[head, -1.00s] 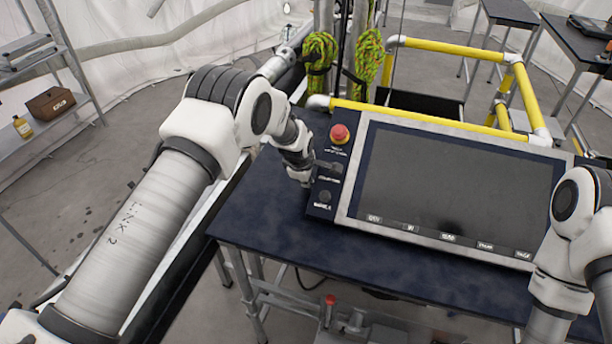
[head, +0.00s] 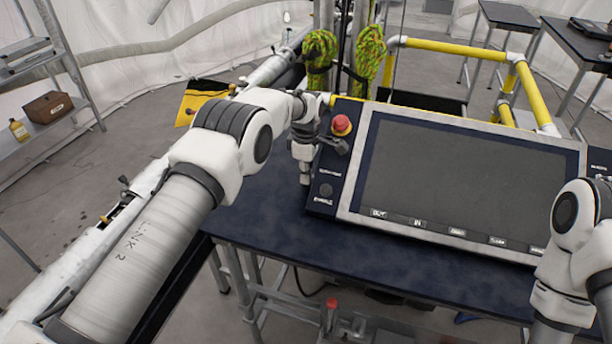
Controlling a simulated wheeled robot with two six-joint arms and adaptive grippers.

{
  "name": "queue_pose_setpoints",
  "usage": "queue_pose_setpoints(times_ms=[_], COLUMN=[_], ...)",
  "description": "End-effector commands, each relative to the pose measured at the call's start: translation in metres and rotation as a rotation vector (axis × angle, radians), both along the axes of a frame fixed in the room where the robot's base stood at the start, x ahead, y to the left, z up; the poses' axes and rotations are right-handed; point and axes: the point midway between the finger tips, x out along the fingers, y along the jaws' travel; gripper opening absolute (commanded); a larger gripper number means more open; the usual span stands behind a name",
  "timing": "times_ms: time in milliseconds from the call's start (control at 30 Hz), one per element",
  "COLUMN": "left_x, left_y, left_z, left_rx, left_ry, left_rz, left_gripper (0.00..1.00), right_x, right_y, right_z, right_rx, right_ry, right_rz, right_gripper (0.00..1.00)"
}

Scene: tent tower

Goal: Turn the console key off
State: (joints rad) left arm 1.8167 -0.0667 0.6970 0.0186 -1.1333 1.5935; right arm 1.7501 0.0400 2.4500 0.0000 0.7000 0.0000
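The console (head: 350,207) is a tilted dark panel with a large grey screen, standing on a dark blue table. Its left strip carries a red emergency-stop button (head: 341,124), a small white label below it, and a dark round knob (head: 326,189) lower down. I cannot make out the key; the part of the strip between the red button and the label is partly covered by my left gripper (head: 337,146). My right gripper is out of view.
The table (head: 290,226) has free room in front of the console. Yellow rails (head: 450,50) and green-yellow rope coils (head: 320,50) are behind it. A yellow-black object (head: 203,98) lies at the left. Shelves (head: 30,125) with a brown box stand far left.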

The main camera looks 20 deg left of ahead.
Motion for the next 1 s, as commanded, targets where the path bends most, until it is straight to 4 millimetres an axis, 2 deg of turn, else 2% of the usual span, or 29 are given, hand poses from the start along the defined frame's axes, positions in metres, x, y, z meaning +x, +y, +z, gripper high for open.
queue_pose_setpoints(times_ms=[133,200,233,567,667,1000], left_x=[-0.002,-0.002,-0.001,0.0,0.001,0.002], left_y=[0.0,0.0,0.0,0.0,0.0,0.0], left_z=[-0.003,-0.003,-0.003,0.002,0.015,0.096], left_rx=[0.0,0.0,0.0,0.0,0.0,0.0], left_ry=[0.005,0.005,0.005,0.001,-0.002,0.001], left_rz=[-0.001,-0.001,-0.001,0.0,0.0,-0.001], left_gripper=[0.0,0.25,0.3,0.3,0.3,0.3], right_x=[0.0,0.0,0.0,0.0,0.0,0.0], right_y=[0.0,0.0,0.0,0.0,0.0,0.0], right_z=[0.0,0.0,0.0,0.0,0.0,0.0], right_rx=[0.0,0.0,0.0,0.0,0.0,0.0], right_ry=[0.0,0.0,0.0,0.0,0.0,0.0], right_rz=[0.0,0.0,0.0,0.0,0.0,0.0], right_gripper=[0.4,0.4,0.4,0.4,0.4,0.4])
